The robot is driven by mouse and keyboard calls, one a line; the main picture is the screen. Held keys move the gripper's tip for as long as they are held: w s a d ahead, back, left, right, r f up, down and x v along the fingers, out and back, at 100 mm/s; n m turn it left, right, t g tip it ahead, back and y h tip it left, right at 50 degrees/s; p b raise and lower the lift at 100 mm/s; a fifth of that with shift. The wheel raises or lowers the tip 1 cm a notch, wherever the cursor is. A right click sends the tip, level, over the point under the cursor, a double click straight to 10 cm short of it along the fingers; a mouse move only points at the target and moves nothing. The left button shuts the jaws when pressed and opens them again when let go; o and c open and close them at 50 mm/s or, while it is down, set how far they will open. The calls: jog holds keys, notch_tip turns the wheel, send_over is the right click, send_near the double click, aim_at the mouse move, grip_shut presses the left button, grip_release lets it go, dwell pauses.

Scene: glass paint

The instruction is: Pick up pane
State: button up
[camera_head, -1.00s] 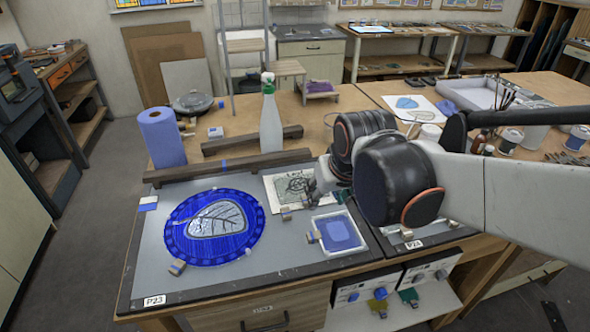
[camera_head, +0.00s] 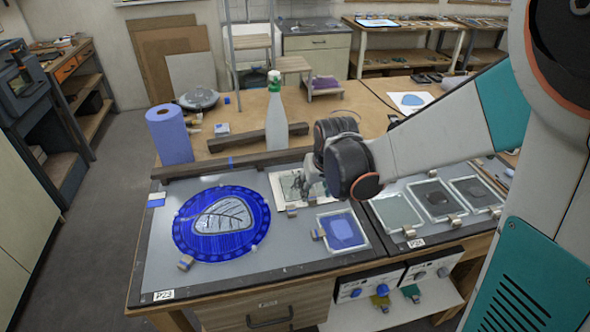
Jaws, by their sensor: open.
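A round blue glass pane (camera_head: 187,226) with a clear leaf-shaped middle lies on the grey work mat (camera_head: 160,262), with small clamp-like blocks at its edge. A small square pane with a blue patch (camera_head: 342,231) lies to its right, with a small block at its left edge. My gripper (camera_head: 308,189) is open above the right side of a sheet with a dark drawing (camera_head: 285,185), behind the square pane. It looks apart from both panes. My wrist partly hides the fingers.
Three more framed square panes, one of them grey (camera_head: 396,212), lie on the right mat.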

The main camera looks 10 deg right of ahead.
aim_at(313, 198)
jog(key=shift+b+x, duration=1)
jog(key=shift+x, duration=2.05)
grip_shut()
